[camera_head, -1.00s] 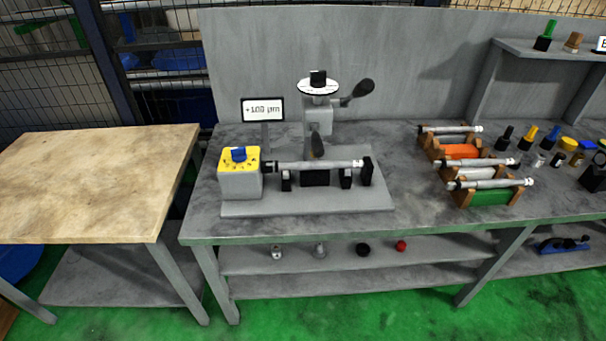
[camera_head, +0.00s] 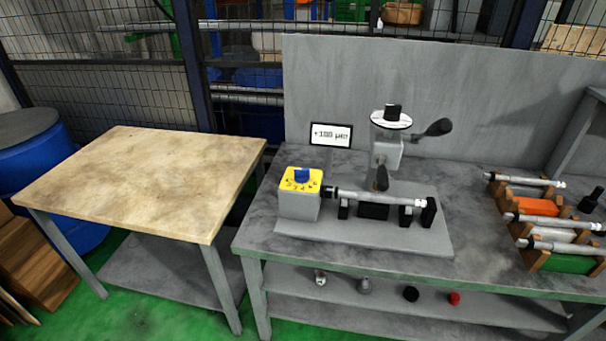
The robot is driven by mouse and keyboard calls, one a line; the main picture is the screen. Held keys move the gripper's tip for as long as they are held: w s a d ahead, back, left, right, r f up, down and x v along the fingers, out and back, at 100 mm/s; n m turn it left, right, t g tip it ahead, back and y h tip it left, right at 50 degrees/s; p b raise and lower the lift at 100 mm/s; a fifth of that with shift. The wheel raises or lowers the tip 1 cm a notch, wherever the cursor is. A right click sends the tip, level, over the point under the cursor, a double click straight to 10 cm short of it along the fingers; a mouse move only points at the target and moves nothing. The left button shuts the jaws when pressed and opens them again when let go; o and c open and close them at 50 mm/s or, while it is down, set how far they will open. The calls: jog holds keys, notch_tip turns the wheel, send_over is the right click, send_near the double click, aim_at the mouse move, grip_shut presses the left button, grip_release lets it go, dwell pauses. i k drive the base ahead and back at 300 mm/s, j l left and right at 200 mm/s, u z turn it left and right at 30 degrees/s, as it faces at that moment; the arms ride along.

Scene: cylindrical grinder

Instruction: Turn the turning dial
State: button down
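A grey box with a yellow, marked top (camera_head: 299,181) stands at the left end of the grinder's base plate (camera_head: 300,248). A blue knob (camera_head: 301,175) sits on that yellow top. A white round scale with a black knob (camera_head: 393,113) tops the upright grey head (camera_head: 386,150) behind the workpiece. I cannot tell from the picture alone which of the two knobs is the turning dial. A metal shaft (camera_head: 375,196) lies level between the box and black supports at the right. My gripper is not in view.
A small display reading about +100 µm (camera_head: 331,135) stands behind the box. A black-ended handle (camera_head: 438,128) juts right from the head. Racks with shafts (camera_head: 545,238) stand at the right. A bare wooden table (camera_head: 140,180) is at the left, with a gap before the grey bench.

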aim_at(302, 175)
jog(key=i+l+u, duration=0.1)
jog(key=i+l, duration=0.3)
jog(key=l, duration=0.15)
jog(key=i+l, duration=0.45)
jog(key=u, duration=0.45)
jog(key=l+u, duration=0.1)
jog(key=u, duration=0.3)
jog(key=l+u, duration=0.1)
jog(key=u, duration=0.75)
